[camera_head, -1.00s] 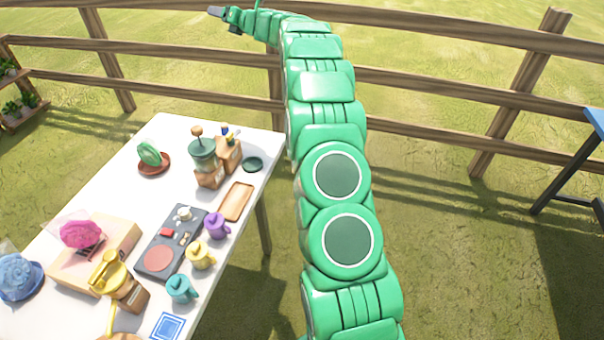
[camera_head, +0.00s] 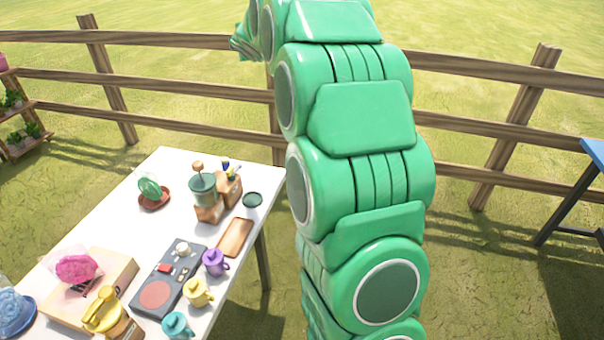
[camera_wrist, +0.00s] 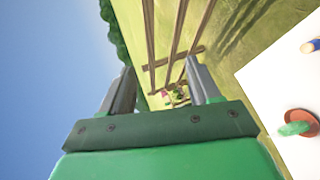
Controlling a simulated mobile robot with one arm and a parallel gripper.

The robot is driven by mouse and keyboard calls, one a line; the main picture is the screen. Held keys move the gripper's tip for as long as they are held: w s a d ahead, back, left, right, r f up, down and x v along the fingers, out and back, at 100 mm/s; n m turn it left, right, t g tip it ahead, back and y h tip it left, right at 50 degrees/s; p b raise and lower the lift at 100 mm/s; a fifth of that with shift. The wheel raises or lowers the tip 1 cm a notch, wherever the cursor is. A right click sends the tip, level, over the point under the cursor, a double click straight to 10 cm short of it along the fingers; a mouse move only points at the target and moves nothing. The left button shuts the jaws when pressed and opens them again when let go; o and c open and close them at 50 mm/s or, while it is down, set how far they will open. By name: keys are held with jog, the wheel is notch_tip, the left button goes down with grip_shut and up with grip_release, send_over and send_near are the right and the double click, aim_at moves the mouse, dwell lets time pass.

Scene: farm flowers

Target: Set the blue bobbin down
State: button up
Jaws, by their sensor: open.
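My gripper (camera_wrist: 160,68) is open and empty in the wrist view, with its two grey fingers apart against sky, grass and fence. It does not show in the head view, where my arm rises past the table's right side. I cannot pick out a blue bobbin for certain. A rounded blue thing (camera_head: 14,312) sits at the left edge of the head view, partly cut off. A small wooden block (camera_head: 229,188) at the back of the white table (camera_head: 135,215) holds small upright items with blue on them, too small to tell.
The table also bears a green disc on a red saucer (camera_head: 154,200), a glass jar grinder (camera_head: 203,190), a wooden tray (camera_head: 235,237), a dark panel (camera_head: 165,285), several coloured pots and a pink flower (camera_head: 77,267). A fence (camera_head: 190,86) runs behind.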

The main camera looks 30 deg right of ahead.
jog(key=s+a+f+m+g+y, duration=0.1)
jog(key=s+a+f+m+g, duration=0.4)
jog(key=s, duration=1.6)
jog(key=s+a+f+m+g, duration=0.5)
jog(key=s+a+f, duration=0.1)
jog(key=s, duration=1.5)
jog(key=s+a+f+m+g+y, duration=0.1)
jog(key=s+a+f+m+g, duration=0.4)
jog(key=s, duration=1.6)
jog(key=shift+s+a+f+m+g+y, duration=0.3)
jog(key=shift+s+f+m, duration=0.1)
jog(key=shift+f, duration=0.55)
